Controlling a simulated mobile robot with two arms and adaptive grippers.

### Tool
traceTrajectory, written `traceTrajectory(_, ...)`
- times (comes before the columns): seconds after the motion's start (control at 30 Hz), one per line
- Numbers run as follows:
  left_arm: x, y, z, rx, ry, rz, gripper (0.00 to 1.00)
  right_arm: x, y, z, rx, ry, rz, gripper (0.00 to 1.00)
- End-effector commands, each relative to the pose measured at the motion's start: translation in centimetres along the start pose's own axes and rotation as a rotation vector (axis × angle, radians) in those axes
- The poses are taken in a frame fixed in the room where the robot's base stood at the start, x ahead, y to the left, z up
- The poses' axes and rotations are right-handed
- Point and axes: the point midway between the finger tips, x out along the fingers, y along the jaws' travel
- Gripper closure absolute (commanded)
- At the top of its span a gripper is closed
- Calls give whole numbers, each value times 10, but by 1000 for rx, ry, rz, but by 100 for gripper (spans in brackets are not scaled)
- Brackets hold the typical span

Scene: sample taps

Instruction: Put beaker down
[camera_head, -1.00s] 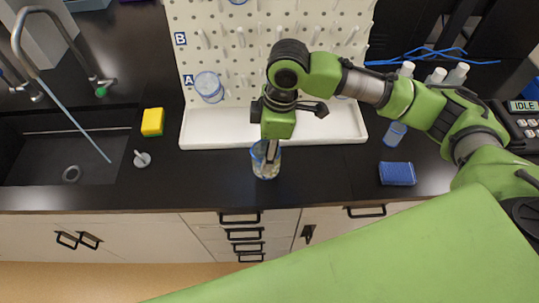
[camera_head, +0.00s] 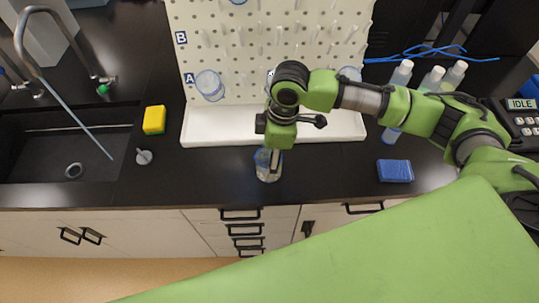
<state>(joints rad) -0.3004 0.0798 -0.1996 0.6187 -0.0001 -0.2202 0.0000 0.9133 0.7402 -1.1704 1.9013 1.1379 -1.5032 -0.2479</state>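The clear glass beaker (camera_head: 266,170) stands upright at the black counter, in front of the white drip tray. My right gripper (camera_head: 273,158) comes down from above and is shut on the beaker's rim, with a finger showing at its right side. The gripper hides part of the beaker's top. I cannot tell for sure whether the beaker's base touches the counter. My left gripper is not in view.
A white pegboard (camera_head: 240,70) with a hanging beaker (camera_head: 210,85) rises behind the tray (camera_head: 215,127). A sink (camera_head: 60,150), yellow sponge (camera_head: 154,120) and grey stopper (camera_head: 144,157) are left. Counter beside the beaker is clear.

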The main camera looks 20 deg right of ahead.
Motion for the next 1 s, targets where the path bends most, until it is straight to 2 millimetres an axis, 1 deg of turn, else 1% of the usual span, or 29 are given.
traceTrajectory(0.17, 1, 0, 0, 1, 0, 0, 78, -3, 0, 0, 0, 0, 1, 39)
traceTrajectory(0.27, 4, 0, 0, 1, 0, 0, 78, -12, 1, 0, 0, 1, 3, 39)
traceTrajectory(0.37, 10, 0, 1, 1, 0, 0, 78, -29, 2, 0, -2, 2, 6, 39)
traceTrajectory(0.6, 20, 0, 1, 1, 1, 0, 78, -82, 1, -1, -1, 3, 5, 39)
traceTrajectory(0.7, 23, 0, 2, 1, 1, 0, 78, -100, 1, -1, 0, 2, 4, 39)
traceTrajectory(0.83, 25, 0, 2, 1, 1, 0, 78, -115, 1, -1, 1, 2, 2, 39)
traceTrajectory(1.0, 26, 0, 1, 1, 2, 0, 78, -123, 0, 0, 0, 0, 0, 39)
